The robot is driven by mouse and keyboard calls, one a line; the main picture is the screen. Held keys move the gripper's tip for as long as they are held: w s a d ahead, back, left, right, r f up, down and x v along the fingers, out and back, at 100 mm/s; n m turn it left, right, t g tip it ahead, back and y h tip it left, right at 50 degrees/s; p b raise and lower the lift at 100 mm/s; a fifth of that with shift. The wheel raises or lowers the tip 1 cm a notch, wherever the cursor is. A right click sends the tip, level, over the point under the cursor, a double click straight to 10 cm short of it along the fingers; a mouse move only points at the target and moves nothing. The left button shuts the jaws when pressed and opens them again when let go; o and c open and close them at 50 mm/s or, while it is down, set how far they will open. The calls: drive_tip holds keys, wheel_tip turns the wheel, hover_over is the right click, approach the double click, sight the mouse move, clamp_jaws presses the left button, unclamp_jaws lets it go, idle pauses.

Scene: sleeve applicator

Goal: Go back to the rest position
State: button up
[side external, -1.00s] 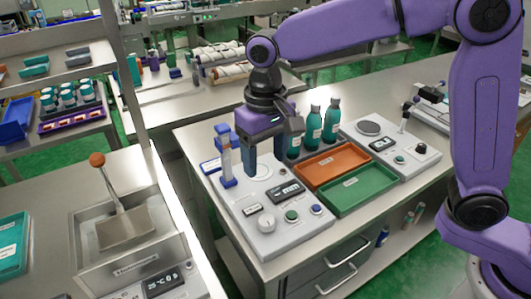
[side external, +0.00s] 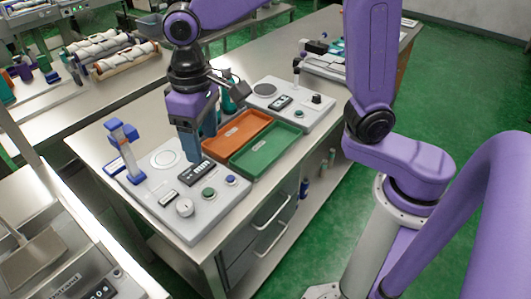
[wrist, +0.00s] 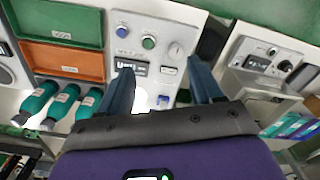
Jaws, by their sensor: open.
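My gripper (side external: 197,150) hangs fingers down above the white sleeve applicator (side external: 222,205), beside its display and to the right of its round ring plate (side external: 165,158). In the wrist view its two blue fingers (wrist: 163,90) are spread apart with nothing between them; the white applicator panel (wrist: 150,28) lies beyond. A clear upright tube with blue holders (side external: 125,150) stands at the applicator's left end. Teal bottles (wrist: 65,102) stand beside the trays; in the side view they are mostly hidden behind my gripper.
An orange tray (side external: 238,130) and a green tray (side external: 268,150) lie right of my gripper. A second white device (side external: 290,103) with a round plate stands behind them. A metal basin unit (side external: 50,260) is at the lower left. Bare steel table lies toward the back.

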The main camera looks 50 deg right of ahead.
drive_tip(key=s+d+f+n, duration=0.2)
drive_tip(key=s+d+n, duration=0.2)
drive_tip(key=s+d, duration=0.5)
drive_tip(key=s+d+f+n, duration=0.2)
drive_tip(key=s+d+n, duration=0.2)
drive_tip(key=s+d, duration=0.5)
drive_tip(key=shift+s, duration=0.55)
